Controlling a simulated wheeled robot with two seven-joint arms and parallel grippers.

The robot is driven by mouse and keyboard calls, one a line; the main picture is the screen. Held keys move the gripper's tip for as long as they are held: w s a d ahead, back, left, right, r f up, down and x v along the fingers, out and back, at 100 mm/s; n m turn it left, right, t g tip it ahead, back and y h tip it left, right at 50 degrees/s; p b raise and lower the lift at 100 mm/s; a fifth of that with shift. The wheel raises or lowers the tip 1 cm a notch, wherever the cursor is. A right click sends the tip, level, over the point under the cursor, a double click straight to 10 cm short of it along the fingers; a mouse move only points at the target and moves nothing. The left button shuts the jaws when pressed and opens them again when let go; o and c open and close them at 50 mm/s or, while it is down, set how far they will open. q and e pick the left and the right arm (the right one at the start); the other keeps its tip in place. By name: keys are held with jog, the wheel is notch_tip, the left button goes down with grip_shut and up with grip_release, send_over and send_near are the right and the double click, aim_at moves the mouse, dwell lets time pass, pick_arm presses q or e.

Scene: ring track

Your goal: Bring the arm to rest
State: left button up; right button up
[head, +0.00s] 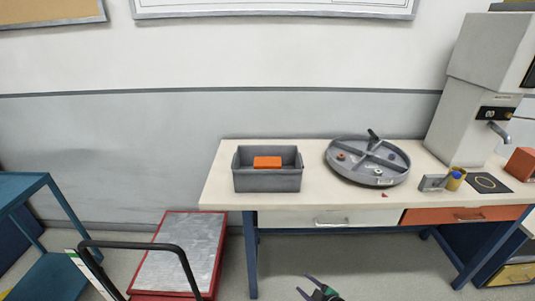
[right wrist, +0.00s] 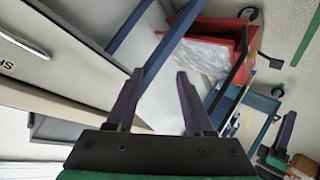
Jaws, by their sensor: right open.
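My right gripper (head: 304,284) shows at the bottom edge of the head view, low in front of the workbench and apart from it. In the right wrist view its two purple fingers (right wrist: 160,76) stand apart with nothing held between them. What looks like my left gripper (right wrist: 284,135) shows partly at the right of the right wrist view; its jaw opening is unclear. The left arm does not show in the head view.
The workbench (head: 225,202) holds a grey bin (head: 267,180) with an orange block (head: 267,162), a round divided tray (head: 340,168) and a dispenser machine (head: 465,120). A red-edged cart (head: 185,245) and blue shelf (head: 20,187) stand left. Floor before the bench looks clear.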

jog(key=s+d+f+m+g+h, duration=0.25)
jog(key=s+d+f, duration=0.35)
jog(key=s, duration=0.4)
jog(key=s+d+f+m+g+h, duration=0.2)
jog(key=s+d+f+m, duration=0.15)
jog(key=s+f, duration=0.55)
pick_arm(q)
jog(key=s+a+f+m, duration=0.1)
jog(key=s+a+f, duration=0.1)
jog(key=s, duration=1)
jog(key=s+a+f+m, duration=0.1)
jog(key=s+f, duration=0.4)
jog(key=s, duration=0.8)
jog(key=shift+s+a+f+g+y, duration=0.15)
jog(key=shift+a+f+g+y, duration=0.2)
jog(key=shift+a, duration=0.3)
pick_arm(e)
jog(key=s+d+f+m+g, duration=0.1)
jog(key=s+f+m+g, duration=0.1)
jog(key=s, duration=0.9)
jog(key=s+d+f+m+g+h, duration=0.1)
jog(key=s+d+f+m+g, duration=0.1)
jog(key=s, duration=0.8)
jog(key=shift+s+d+f+g, duration=0.15)
jog(key=shift+s+f+g, duration=0.3)
jog(key=shift+f, duration=0.1)
jog(key=shift+h, duration=0.25)
